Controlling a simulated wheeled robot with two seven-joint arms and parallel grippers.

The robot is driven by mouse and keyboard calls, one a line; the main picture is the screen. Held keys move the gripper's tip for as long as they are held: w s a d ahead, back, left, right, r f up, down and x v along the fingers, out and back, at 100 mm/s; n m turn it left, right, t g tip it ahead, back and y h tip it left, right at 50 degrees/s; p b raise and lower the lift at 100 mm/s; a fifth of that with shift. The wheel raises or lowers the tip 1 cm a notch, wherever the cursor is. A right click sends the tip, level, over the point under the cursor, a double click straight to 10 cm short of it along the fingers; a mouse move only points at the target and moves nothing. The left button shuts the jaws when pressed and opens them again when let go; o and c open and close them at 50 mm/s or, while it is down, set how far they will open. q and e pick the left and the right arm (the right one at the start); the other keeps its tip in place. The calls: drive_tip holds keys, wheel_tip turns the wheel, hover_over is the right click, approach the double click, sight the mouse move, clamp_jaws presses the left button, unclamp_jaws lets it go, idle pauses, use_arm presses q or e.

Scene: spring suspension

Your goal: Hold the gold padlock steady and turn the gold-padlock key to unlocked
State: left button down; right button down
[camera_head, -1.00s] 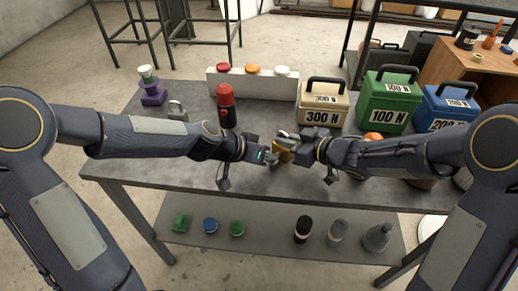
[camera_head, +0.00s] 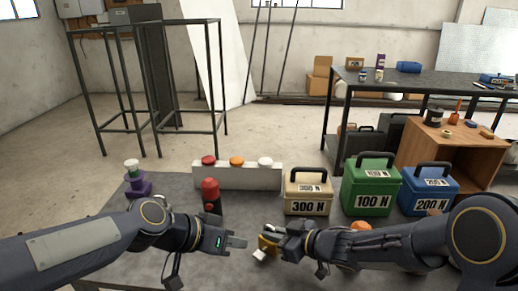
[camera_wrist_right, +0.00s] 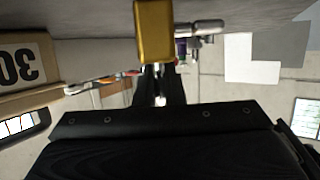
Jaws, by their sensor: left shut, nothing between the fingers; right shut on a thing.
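The gold padlock (camera_head: 266,243) is at the tips of my right gripper (camera_head: 279,232), above the near part of the grey table. My right gripper is shut on it. In the right wrist view the padlock's gold body (camera_wrist_right: 155,32) fills the top middle, with a silver part reaching right from it. A small pale piece (camera_head: 259,255) shows at its lower end in the head view; I cannot tell whether it is the key. My left gripper (camera_head: 240,242) is shut and empty, just left of the padlock with a small gap between them.
A red and black bottle (camera_head: 211,196) stands behind my left gripper. A white block with red, orange and white buttons (camera_head: 237,177) is behind it. Beige (camera_head: 307,192), green (camera_head: 370,186) and blue (camera_head: 428,191) weight boxes stand at the back right. A purple stand (camera_head: 138,186) is at left.

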drive_tip(key=c, duration=1.4)
unclamp_jaws()
drive_tip(key=shift+c, duration=0.2)
